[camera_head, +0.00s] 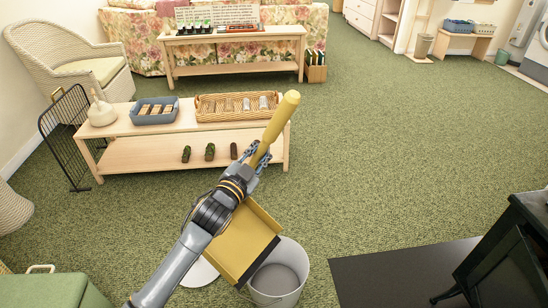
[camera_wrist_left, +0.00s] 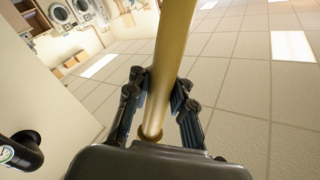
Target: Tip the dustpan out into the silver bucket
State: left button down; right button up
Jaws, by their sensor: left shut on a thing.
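My left gripper (camera_head: 258,160) is shut on the yellow handle of the dustpan (camera_head: 246,242). The handle points up and to the right, and the pan hangs steeply tilted below the gripper. The pan's lower edge overlaps the left rim of the silver bucket (camera_head: 291,254); I cannot tell whether they touch. The bucket stands upright on the green carpet, and its visible inside looks empty. In the left wrist view the fingers (camera_wrist_left: 158,103) close around the dustpan handle (camera_wrist_left: 172,55). What the pan holds is not visible. My right gripper is not in view.
A low wooden bench (camera_head: 125,160) with a blue tray (camera_head: 155,111) and a wicker tray (camera_head: 238,107) stands beyond the arm. A dark mat (camera_head: 400,275) and a black stove (camera_head: 510,250) lie to the right. Open carpet extends at the upper right.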

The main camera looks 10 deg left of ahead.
pick_arm(q)
jog(key=w+a+f+n+b, duration=0.25)
jog(key=w+a, duration=0.25)
jog(key=a, duration=0.6)
jog(key=w+a+f+n+b, duration=0.25)
jog(key=w+a, duration=0.35)
jog(key=a, duration=0.5)
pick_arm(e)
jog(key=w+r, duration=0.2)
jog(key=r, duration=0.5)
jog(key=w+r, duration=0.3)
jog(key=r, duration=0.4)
pick_arm(q)
jog(key=shift+n+g+y, duration=0.3)
jog(key=shift+s+a+r+p, duration=0.1)
jog(key=shift+r+p, duration=1.25)
jog(key=shift+r, duration=0.05)
jog(key=shift+a+r+p, duration=0.1)
jog(key=shift+r+p, duration=1.25)
jog(key=shift+r, duration=0.05)
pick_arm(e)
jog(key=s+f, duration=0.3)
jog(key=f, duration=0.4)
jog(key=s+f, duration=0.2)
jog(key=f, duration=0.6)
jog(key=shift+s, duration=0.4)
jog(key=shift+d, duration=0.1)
